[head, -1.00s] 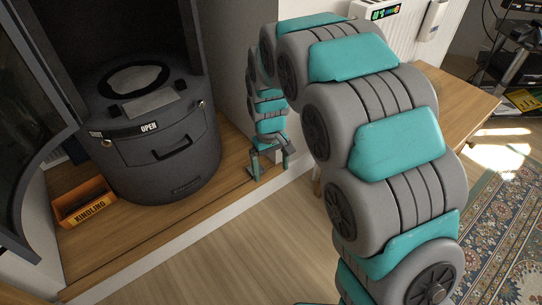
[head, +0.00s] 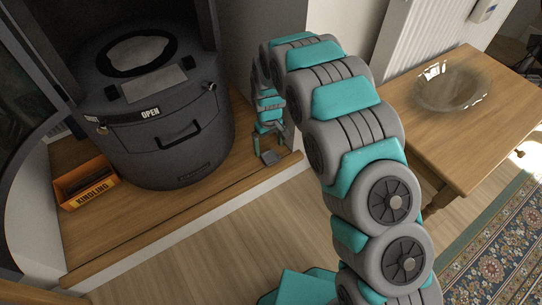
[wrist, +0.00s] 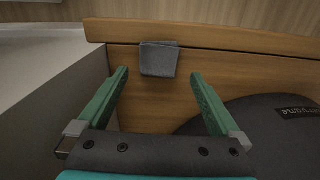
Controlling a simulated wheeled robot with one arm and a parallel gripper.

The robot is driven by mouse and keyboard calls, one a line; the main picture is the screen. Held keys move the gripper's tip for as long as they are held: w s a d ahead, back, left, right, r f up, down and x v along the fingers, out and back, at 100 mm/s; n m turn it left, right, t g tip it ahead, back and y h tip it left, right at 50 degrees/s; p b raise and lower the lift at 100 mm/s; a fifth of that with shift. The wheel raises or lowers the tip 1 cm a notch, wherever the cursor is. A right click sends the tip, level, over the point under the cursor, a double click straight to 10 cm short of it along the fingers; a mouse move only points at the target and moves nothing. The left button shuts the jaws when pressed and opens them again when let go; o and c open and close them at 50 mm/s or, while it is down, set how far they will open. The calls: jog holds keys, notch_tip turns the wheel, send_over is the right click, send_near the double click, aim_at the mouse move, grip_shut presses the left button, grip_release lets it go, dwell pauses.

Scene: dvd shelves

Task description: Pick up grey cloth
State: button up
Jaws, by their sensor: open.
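The grey cloth (wrist: 158,60) is a small folded square lying at the edge of the wooden ledge (wrist: 215,60) in the wrist view. My gripper (wrist: 160,75) is open and empty, with its two green fingers spread on either side of the cloth's line. The cloth lies just beyond the fingertips, apart from them. In the head view the gripper (head: 262,145) is small and low over the right end of the ledge, beside a grey patch (head: 270,158) that looks like the cloth.
A large dark drum (head: 165,125) marked OPEN stands left of the gripper, and its base (wrist: 250,120) shows close to the right finger. An orange KINDLING box (head: 88,185) sits further left. A wooden table (head: 455,120) with a glass bowl (head: 450,85) stands right. Floor ahead is clear.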

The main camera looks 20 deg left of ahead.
aim_at(270, 154)
jog(key=f, duration=0.4)
jog(key=shift+s+d+f, duration=0.15)
jog(key=shift+d+f, duration=0.15)
jog(key=shift+f, duration=0.1)
jog(key=shift+r, duration=0.1)
jog(key=c, duration=1.3)
jog(key=shift+r, duration=1.85)
jog(key=s+d, duration=0.3)
jog(key=s, duration=0.4)
jog(key=s+d+r, duration=0.1)
jog(key=s+d, duration=0.2)
jog(key=s, duration=0.4)
jog(key=shift+s+d+r, duration=0.15)
jog(key=shift+s+d, duration=0.05)
jog(key=shift+d, duration=0.2)
